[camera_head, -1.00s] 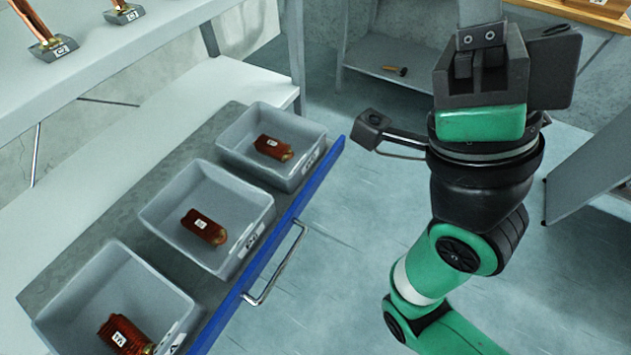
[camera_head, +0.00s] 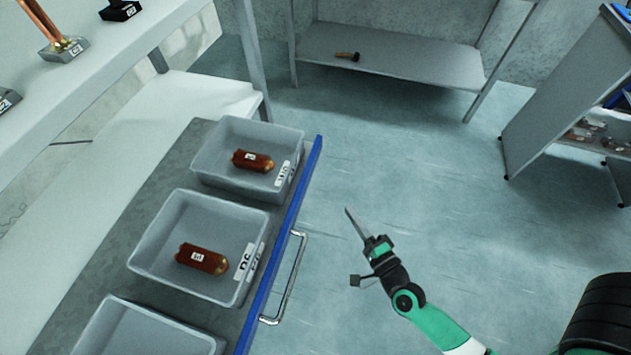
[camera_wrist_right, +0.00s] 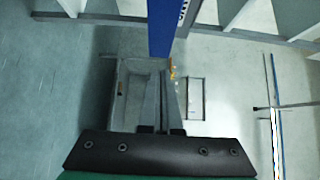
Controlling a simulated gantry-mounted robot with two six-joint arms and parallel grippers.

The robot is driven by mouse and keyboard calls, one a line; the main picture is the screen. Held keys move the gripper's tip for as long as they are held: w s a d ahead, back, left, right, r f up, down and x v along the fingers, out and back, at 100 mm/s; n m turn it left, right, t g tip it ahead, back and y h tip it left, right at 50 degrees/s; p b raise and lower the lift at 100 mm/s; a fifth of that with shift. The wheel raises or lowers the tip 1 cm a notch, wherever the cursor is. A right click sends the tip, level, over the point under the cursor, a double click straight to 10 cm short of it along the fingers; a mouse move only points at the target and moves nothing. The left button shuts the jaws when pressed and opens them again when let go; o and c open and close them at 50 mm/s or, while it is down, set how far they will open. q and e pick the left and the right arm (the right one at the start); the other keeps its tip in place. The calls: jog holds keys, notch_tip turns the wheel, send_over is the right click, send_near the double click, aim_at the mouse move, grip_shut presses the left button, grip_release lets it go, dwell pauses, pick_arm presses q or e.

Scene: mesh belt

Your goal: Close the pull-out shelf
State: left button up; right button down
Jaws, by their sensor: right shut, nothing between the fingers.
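The pull-out shelf (camera_head: 222,318) stands pulled out in the head view. It has a grey deck, a blue front edge (camera_head: 297,200) and a silver bar handle (camera_head: 290,285). Grey bins (camera_head: 151,243) stand on it, with reddish-brown parts in the two whose insides show. My right gripper (camera_head: 348,212) is to the right of the handle, apart from it, with its fingers pointing up and left. It is shut and empty. Its narrow fingers (camera_wrist_right: 164,80) lie close together in the right wrist view. My left gripper is in neither view.
A fixed white rack (camera_head: 130,50) with copper-coloured parts is at upper left. A low grey table (camera_head: 400,62) with a small tool is at the back. A grey cabinet (camera_head: 550,95) is at right. The floor (camera_head: 430,190) between is clear.

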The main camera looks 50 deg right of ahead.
send_near(311, 173)
jog(key=w+d, duration=0.1)
jog(key=d, duration=0.3)
jog(key=shift+w+a, duration=0.2)
jog(key=shift+w, duration=0.55)
jog(key=shift+w+a, duration=0.25)
jog(key=shift+w, duration=0.45)
jog(key=shift+w+a, duration=0.2)
jog(key=shift+w, duration=0.55)
jog(key=shift+r, duration=0.1)
